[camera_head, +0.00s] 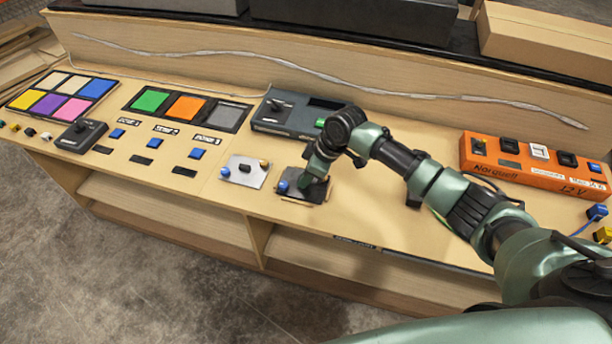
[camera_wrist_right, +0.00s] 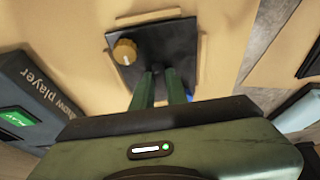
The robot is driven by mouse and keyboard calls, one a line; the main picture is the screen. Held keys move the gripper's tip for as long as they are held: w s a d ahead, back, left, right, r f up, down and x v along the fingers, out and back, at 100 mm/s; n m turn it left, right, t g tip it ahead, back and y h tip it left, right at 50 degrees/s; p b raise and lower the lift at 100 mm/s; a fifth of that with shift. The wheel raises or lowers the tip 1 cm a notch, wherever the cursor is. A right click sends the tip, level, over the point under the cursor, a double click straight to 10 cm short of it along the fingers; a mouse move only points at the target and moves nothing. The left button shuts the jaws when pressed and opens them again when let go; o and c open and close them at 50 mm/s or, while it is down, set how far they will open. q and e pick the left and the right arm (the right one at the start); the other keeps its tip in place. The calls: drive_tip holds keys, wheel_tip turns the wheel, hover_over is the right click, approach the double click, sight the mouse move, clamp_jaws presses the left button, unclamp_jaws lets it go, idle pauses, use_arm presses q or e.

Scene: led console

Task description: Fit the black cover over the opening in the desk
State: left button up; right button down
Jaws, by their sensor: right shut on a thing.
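The black cover (camera_head: 297,191) is a dark square plate at the front of the desk (camera_head: 400,215), with a blue knob at its left. In the right wrist view the cover (camera_wrist_right: 178,40) shows a gold knob. My right gripper (camera_head: 318,180) is shut on the small black handle (camera_wrist_right: 158,68) in the middle of the cover. Pale wooden strips (camera_wrist_right: 203,60) run along some of the cover's sides. The opening is not visible under the cover; I cannot tell whether the cover is fully seated. My left gripper is not in view.
A light grey plate (camera_head: 246,171) with knobs lies just left of the cover. The dark player box (camera_head: 288,114) stands behind it, and an orange power box (camera_head: 530,163) stands at the right. The desk between the cover and the orange box is clear.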

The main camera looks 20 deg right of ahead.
idle(0.3)
drive_tip(key=c, duration=1.3)
unclamp_jaws()
drive_tip(key=shift+c, duration=0.2)
drive_tip(key=v, duration=0.7)
drive_tip(key=shift+r, duration=0.3)
drive_tip(key=shift+s+d+f, duration=0.1)
drive_tip(key=shift+s+d, duration=0.05)
drive_tip(key=shift+s, duration=0.05)
